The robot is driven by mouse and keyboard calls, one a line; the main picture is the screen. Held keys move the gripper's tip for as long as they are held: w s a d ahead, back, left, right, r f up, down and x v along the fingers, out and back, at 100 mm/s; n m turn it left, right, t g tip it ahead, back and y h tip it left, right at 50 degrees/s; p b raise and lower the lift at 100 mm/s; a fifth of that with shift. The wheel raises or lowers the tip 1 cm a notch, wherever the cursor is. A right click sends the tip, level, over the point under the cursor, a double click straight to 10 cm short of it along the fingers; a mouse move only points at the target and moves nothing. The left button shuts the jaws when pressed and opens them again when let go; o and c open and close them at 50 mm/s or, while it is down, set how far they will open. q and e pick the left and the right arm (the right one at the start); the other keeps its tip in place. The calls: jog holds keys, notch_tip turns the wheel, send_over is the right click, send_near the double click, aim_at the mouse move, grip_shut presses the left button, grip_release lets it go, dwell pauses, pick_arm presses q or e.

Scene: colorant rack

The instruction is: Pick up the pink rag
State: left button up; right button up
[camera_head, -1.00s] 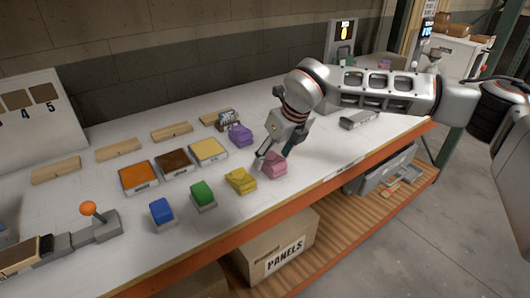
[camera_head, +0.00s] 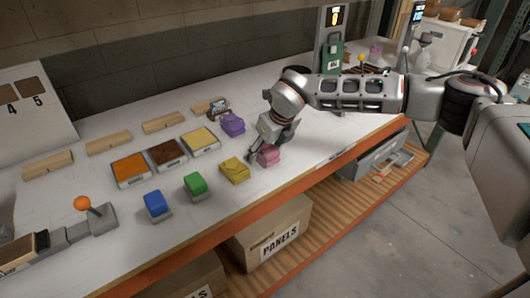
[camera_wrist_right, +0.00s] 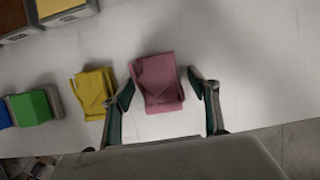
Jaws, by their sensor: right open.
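The pink rag (camera_head: 268,157) is a folded pad on the white table near its front edge, at the right end of a row of coloured rags. In the right wrist view the pink rag (camera_wrist_right: 158,84) lies between the two spread fingers of my right gripper (camera_wrist_right: 161,92). The fingers stand on either side of it with a visible gap on the right; on the left the gap is small. In the head view my right gripper (camera_head: 266,153) is low over the rag and partly hides it. My left gripper is not in view.
A yellow rag (camera_head: 234,170) lies close to the left of the pink one. Green (camera_head: 195,184) and blue (camera_head: 156,203) pads continue the row. A purple rag (camera_head: 232,124) and coloured trays (camera_head: 200,141) lie behind. The table's orange front edge (camera_head: 312,178) is close by.

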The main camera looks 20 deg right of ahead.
aim_at(266, 147)
jog(key=c, duration=1)
jog(key=shift+c, duration=1)
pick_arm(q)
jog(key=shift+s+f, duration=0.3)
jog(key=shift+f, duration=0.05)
pick_arm(e)
jog(key=shift+r, duration=0.15)
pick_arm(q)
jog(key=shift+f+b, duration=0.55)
pick_arm(e)
notch_tip(266, 147, up, 20)
